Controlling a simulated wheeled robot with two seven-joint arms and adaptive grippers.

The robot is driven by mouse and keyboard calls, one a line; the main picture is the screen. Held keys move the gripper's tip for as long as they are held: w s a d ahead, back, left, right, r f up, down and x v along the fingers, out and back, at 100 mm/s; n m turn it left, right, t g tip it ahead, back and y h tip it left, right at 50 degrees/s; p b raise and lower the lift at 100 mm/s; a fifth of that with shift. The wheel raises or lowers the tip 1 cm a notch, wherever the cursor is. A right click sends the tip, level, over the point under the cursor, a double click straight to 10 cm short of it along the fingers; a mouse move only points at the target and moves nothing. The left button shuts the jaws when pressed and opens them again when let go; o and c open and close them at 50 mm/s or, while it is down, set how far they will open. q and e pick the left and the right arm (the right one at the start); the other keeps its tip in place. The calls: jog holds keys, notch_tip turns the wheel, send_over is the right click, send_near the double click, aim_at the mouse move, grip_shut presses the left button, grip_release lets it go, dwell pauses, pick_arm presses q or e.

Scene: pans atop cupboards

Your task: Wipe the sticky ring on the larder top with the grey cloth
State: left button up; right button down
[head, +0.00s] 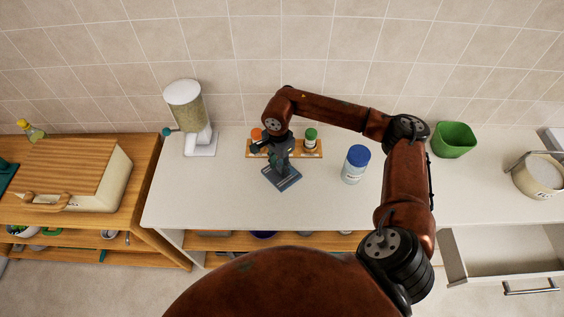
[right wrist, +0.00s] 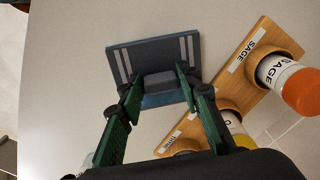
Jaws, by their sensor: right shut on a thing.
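The grey cloth (head: 287,183) is a folded blue-grey pad with pale stripes, lying flat on the pale larder top (head: 225,195). In the right wrist view the cloth (right wrist: 125,62) has a raised middle part between my fingers. My right gripper (head: 281,163) points down over it and is shut on that raised part; its green-sided fingers (right wrist: 158,84) show in the right wrist view. I see no sticky ring on the visible larder top; the cloth and gripper hide part of the surface. My left gripper is not in view.
Behind the cloth is a wooden spice rack (head: 284,156) with an orange-lidded jar (right wrist: 292,84) and a green-lidded jar (head: 311,138). A blue-lidded jar (head: 355,165) stands right, a grain dispenser (head: 188,105) left. A green tub (head: 453,140) and open drawer (head: 500,262) are farther right.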

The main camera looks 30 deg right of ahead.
aim_at(283, 184)
jog(key=shift+w, duration=0.4)
jog(key=shift+s+a+f+p, duration=0.1)
jog(key=shift+s+a+p, duration=0.1)
jog(key=shift+s, duration=0.2)
jog(key=shift+s+a+f+p, duration=0.1)
jog(key=shift+s+p, duration=0.05)
jog(key=shift+s, duration=0.25)
jog(key=shift+s+a, duration=0.2)
jog(key=shift+s, duration=0.45)
jog(key=shift+s+a, duration=0.2)
jog(key=shift+s, duration=0.4)
jog(key=shift+s+a+f, duration=0.1)
jog(key=shift+s, duration=0.4)
jog(key=shift+s+a+f, duration=0.1)
jog(key=shift+s, duration=0.35)
jog(key=shift+d, duration=0.15)
jog(key=shift+s+d+r, duration=0.1)
jog(key=shift+s+d, duration=0.3)
jog(key=shift+d, duration=0.25)
jog(key=shift+s+d, duration=0.35)
jog(key=shift+d, duration=0.25)
jog(key=shift+a, duration=0.1)
